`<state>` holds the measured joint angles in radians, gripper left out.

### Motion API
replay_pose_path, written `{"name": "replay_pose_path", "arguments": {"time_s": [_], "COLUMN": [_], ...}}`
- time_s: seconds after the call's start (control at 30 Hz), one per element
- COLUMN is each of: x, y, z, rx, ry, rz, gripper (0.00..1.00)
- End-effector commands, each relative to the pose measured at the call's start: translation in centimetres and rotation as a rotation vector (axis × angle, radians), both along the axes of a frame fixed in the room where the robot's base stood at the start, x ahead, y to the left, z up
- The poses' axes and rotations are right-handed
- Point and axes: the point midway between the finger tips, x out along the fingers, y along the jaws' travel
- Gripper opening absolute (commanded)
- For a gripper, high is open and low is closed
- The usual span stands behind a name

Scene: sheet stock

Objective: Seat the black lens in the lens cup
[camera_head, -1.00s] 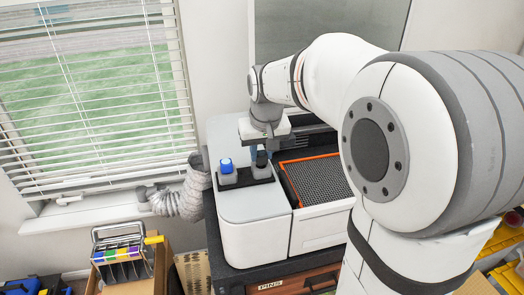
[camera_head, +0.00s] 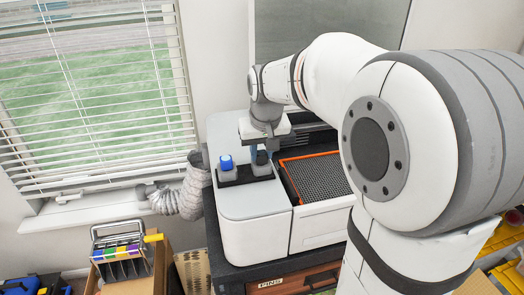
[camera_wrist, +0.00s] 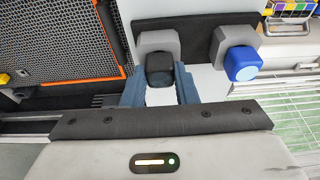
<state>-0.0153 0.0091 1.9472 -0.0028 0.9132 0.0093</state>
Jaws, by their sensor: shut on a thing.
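The black lens (camera_wrist: 160,66) is between the two blue fingers of my gripper (camera_wrist: 159,82) in the wrist view, and the gripper is shut on it. It also shows as a dark piece (camera_head: 262,157) under my gripper in the head view. A grey lens cup (camera_wrist: 157,39) is right at the black lens; the lens covers part of it. I cannot tell how deep the lens sits in it. A second grey cup (camera_wrist: 231,34), beside it, holds a blue lens (camera_wrist: 241,64); this blue lens (camera_head: 226,162) also shows in the head view.
Both cups stand on a black strip (camera_head: 246,176) on a white-grey machine top (camera_head: 247,205). An orange-edged mesh tray (camera_head: 315,178) lies to the right. A ribbed hose (camera_head: 186,196) and the window are at the left. The machine top in front is clear.

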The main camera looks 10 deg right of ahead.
Motion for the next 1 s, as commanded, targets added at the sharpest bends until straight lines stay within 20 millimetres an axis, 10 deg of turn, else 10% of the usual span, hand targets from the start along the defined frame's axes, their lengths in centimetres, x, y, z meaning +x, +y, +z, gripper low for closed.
{"name": "replay_pose_path", "arguments": {"time_s": [0.2,0.23,1.0], "x": [-0.04,-0.05,-0.01], "y": [0.0,0.0,0.0], "z": [-0.27,-0.28,-0.19], "rx": [0.0,0.0,0.0], "ry": [0.003,0.003,0.001], "rz": [0.0,0.0,0.0], "gripper": [0.04,0.28,0.77]}}
